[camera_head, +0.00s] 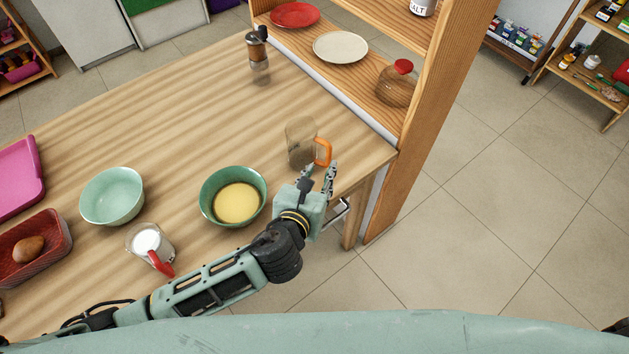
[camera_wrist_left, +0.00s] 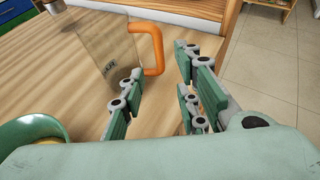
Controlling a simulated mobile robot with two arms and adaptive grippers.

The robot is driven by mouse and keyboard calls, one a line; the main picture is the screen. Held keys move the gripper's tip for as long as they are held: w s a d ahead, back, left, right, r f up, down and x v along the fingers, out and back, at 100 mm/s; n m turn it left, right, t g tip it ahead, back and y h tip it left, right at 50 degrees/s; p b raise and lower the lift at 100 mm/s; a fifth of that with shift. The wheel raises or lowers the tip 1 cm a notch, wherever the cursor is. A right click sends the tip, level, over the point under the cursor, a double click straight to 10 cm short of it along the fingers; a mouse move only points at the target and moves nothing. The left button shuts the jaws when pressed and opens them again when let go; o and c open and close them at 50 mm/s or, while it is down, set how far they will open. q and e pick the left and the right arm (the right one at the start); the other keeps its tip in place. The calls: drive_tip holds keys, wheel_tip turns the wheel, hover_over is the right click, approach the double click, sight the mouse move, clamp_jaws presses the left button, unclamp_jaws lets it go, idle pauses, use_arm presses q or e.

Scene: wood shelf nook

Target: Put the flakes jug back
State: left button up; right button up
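A clear jug with an orange handle (camera_head: 300,148) stands upright on the wooden table near its right edge. It also shows in the left wrist view (camera_wrist_left: 105,50), with a small dark label whose text I cannot read. My left gripper (camera_head: 320,180) is open and empty, just in front of the jug on its handle side. In the left wrist view the orange handle lies ahead, between the fingertips of the gripper (camera_wrist_left: 158,68); I cannot tell whether they touch it.
A green bowl with yellow contents (camera_head: 238,202) is left of the gripper. A pale green bowl (camera_head: 112,196), a red-handled milk jug (camera_head: 148,243) and a red basket (camera_head: 45,245) stand farther left. The wooden shelf (camera_head: 360,85) behind holds plates and a red-lidded jar (camera_head: 398,84).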

use_arm(q)
drive_tip(key=shift+v, duration=1.5)
